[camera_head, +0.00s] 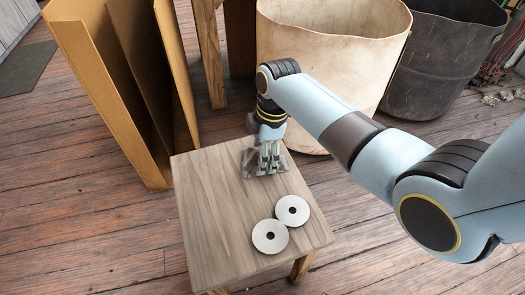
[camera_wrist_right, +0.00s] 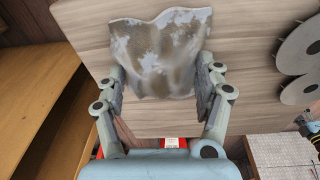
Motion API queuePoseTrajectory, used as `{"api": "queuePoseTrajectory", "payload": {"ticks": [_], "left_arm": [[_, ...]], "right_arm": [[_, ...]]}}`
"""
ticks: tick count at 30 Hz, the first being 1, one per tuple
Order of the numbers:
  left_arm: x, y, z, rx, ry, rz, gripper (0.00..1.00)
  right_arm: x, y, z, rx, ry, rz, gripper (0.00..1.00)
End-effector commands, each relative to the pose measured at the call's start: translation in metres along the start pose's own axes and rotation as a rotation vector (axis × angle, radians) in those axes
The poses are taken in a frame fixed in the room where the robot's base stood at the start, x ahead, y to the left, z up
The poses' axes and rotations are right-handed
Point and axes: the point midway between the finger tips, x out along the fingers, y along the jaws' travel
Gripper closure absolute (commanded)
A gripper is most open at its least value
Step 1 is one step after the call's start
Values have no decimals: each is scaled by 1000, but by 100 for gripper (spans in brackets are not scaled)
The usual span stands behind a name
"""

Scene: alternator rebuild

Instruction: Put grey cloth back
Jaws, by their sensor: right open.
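The grey cloth (camera_head: 249,164) lies crumpled near the far edge of a small wooden table (camera_head: 205,200). In the right wrist view the cloth (camera_wrist_right: 165,48) looks blotchy, grey-brown and white, with a wavy outline. My right gripper (camera_head: 268,168) points down at the cloth. In the wrist view its open fingers (camera_wrist_right: 161,85) stand on either side of the cloth's near part. I cannot tell whether they touch it. Part of the cloth is hidden behind the gripper in the head view. My left gripper is not seen.
Two metal discs with centre holes, one (camera_head: 270,236) and another (camera_head: 292,210), lie on the table's near right. A yellow-brown open shelf unit (camera_head: 100,95) stands at left. A large beige bin (camera_head: 345,60) and a dark bin (camera_head: 440,60) stand behind. The table's left side is clear.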

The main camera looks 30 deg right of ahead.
Motion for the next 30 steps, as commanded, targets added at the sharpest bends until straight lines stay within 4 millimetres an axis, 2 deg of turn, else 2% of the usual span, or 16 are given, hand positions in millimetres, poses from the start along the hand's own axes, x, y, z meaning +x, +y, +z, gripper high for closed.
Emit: {"api": "queuePoseTrajectory", "payload": {"ticks": [5,7,9,12,18,24,30], "left_arm": [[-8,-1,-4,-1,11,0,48],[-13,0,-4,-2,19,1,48],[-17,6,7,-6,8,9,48],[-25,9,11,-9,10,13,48],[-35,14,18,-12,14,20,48],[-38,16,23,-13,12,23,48],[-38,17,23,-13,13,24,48]], "right_arm": [[-16,1,0,0,0,2,30],[-31,2,-1,-1,1,5,30],[-48,2,-1,-1,1,7,30],[-72,2,-1,-1,1,6,30],[-108,1,-1,0,1,3,30],[-122,1,0,0,0,1,30],[-122,0,0,0,0,0,30]]}}
